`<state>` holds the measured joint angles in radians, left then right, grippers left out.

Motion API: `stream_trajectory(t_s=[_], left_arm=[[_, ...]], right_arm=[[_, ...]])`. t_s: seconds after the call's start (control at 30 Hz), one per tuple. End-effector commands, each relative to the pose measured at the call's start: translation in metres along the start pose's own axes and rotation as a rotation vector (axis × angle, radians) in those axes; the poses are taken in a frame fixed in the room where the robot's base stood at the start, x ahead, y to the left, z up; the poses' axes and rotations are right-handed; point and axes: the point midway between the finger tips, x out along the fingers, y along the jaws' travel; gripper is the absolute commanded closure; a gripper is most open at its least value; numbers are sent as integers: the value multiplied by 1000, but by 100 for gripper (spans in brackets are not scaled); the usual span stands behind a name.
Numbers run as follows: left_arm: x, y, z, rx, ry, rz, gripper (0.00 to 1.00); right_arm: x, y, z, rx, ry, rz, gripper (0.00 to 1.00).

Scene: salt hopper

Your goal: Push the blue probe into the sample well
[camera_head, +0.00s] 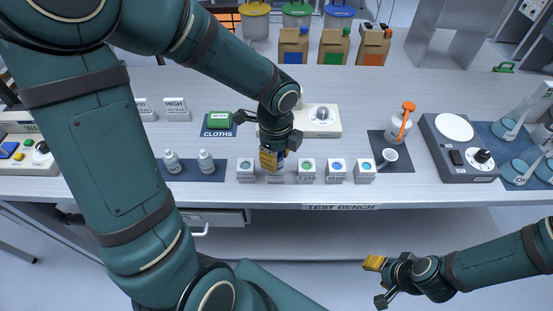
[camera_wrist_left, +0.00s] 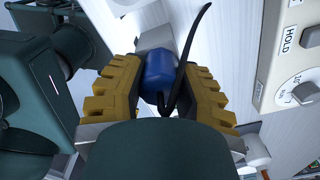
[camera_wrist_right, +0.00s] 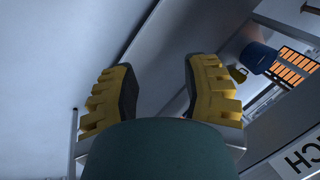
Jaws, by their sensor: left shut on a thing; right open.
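The blue probe (camera_wrist_left: 160,72) with a black cable is between the yellow fingers of my left gripper (camera_wrist_left: 158,90), which is shut on it. In the head view my left gripper (camera_head: 271,161) points down over the row of white sample blocks, above the second block from the left (camera_head: 277,178), which it mostly covers. The probe's tip is hidden, so I cannot tell whether it touches a well. Other blocks show green (camera_head: 307,168) and blue (camera_head: 337,167) round wells. My right gripper (camera_head: 374,264) is open and empty in front of the bench; its spread fingers show in the right wrist view (camera_wrist_right: 160,92).
A white device with a knob (camera_head: 322,116) stands behind the blocks. Small bottles (camera_head: 205,162) stand to the left. A white jar with an orange tool (camera_head: 398,126) and a grey scale (camera_head: 470,150) stand to the right. The bench (camera_head: 250,203) is clear along its front edge.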

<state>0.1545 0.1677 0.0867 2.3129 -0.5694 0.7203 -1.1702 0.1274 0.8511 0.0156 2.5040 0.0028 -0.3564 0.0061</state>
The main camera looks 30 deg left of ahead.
Motion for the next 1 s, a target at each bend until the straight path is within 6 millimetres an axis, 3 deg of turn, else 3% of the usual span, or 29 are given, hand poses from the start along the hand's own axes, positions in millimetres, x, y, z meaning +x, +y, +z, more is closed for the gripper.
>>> stream_trajectory(t_s=[1.0], left_arm=[[-38, 0, 0, 0, 0, -1, 100]], right_arm=[[-32, -12, -14, 9, 31, 3, 53]])
